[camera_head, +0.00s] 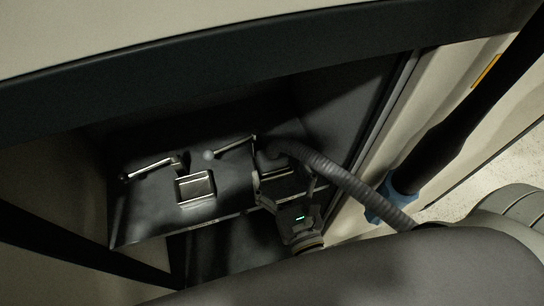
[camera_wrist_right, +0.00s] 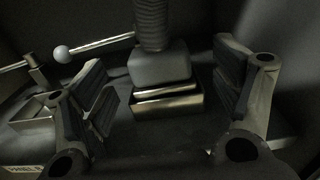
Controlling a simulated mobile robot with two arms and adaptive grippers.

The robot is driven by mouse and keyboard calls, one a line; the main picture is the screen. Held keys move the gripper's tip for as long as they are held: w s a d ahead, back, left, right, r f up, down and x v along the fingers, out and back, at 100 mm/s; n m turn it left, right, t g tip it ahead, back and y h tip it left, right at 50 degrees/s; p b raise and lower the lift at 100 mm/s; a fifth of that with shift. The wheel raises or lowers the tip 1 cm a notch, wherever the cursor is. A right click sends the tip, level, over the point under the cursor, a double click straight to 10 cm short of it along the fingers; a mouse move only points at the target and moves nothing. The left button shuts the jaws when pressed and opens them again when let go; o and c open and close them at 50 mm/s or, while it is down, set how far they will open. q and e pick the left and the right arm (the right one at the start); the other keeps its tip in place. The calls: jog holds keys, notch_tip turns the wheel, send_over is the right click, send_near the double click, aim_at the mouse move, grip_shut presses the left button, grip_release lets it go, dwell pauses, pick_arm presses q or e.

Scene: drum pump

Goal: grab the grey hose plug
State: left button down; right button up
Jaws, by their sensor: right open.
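The grey hose plug (camera_wrist_right: 160,65) sits at the end of a ribbed hose, on a shiny metal rectangular socket (camera_wrist_right: 168,105), in the right wrist view. In the head view the plug (camera_head: 270,163) is partly hidden by my right gripper. My right gripper (camera_head: 284,181) is open at the socket. In the wrist view its two fingers (camera_wrist_right: 168,95) stand on either side of the plug and socket, with visible gaps on both sides. I see no contact with the plug. My left gripper is not in view.
The dark panel (camera_head: 225,215) lies in a recess. To the left are another metal socket (camera_head: 195,186) and two levers, one with a ball knob (camera_head: 208,155). The ribbed hose (camera_head: 345,180) runs right, over my right gripper's side. A recess wall edge (camera_head: 390,110) stands to the right.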

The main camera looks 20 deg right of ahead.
aim_at(276, 164)
jog(key=shift+w+r, duration=0.15)
jog(key=shift+w, duration=0.25)
jog(key=w+p, duration=0.2)
jog(key=w, duration=0.2)
jog(key=shift+a, duration=0.1)
jog(key=shift+w, duration=0.3)
jog(key=shift+s, duration=0.1)
jog(key=shift+c, duration=1.6)
jog(key=c, duration=0.7)
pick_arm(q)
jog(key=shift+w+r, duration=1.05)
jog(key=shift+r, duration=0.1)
pick_arm(e)
jog(key=shift+c, duration=0.8)
